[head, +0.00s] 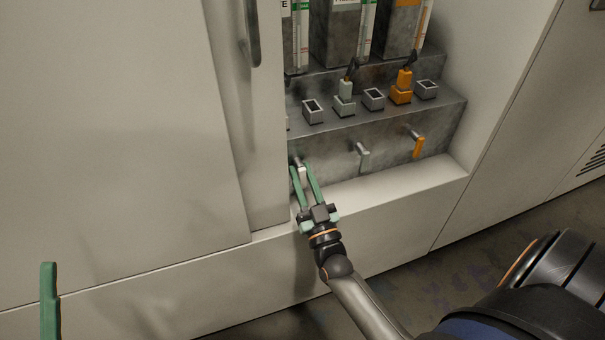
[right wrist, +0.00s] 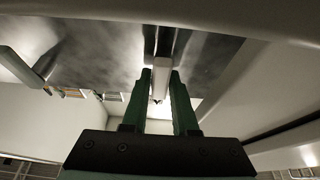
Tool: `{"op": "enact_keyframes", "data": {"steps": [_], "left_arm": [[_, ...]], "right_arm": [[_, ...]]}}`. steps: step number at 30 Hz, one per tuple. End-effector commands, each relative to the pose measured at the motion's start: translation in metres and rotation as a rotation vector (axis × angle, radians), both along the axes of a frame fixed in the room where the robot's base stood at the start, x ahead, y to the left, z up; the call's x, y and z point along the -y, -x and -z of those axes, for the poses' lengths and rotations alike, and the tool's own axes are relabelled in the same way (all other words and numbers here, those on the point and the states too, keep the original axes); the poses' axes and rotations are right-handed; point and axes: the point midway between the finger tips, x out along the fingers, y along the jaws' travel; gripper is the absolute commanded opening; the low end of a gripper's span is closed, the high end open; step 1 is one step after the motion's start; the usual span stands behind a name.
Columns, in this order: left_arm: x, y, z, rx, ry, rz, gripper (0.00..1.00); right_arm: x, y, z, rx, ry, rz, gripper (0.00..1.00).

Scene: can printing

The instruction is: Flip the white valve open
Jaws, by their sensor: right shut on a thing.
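The white valve (head: 301,172) is on the front of the grey stepped block, at its left end near the cabinet door. My right gripper (head: 302,169) reaches it from below, with its green fingers on either side of the handle. In the right wrist view the pale handle (right wrist: 160,78) lies between the two fingers (right wrist: 161,85), and the gripper is shut on it. The handle hangs roughly downward, partly hidden by the fingers. Only a green fingertip of my left gripper (head: 49,300) shows at the lower left, far from the valve.
A grey valve (head: 363,157) and an orange valve (head: 418,146) are to the right on the same block face. Square sockets and plugs (head: 345,99) sit on the step above. The cabinet door edge (head: 262,130) is close on the left. A white ledge (head: 400,191) runs below.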

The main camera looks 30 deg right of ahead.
Motion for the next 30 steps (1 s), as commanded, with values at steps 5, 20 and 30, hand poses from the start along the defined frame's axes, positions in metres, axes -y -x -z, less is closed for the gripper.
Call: {"op": "enact_keyframes", "data": {"steps": [5,20,30], "left_arm": [[-0.0008,-0.0044,0.0071,-0.038,0.004,-0.007,0.5],[-0.0006,-0.0037,0.0061,-0.033,0.005,-0.005,0.5],[0.0005,0.0,0.0042,-0.007,0.003,-0.001,0.5]], "right_arm": [[-0.0003,0.0002,0.0009,0.005,-0.029,0.0,0.0],[-0.0004,0.0,0.0005,0.005,-0.026,0.0,0.53],[-0.0002,-0.001,0.005,0.005,-0.026,-0.001,0.53]]}}
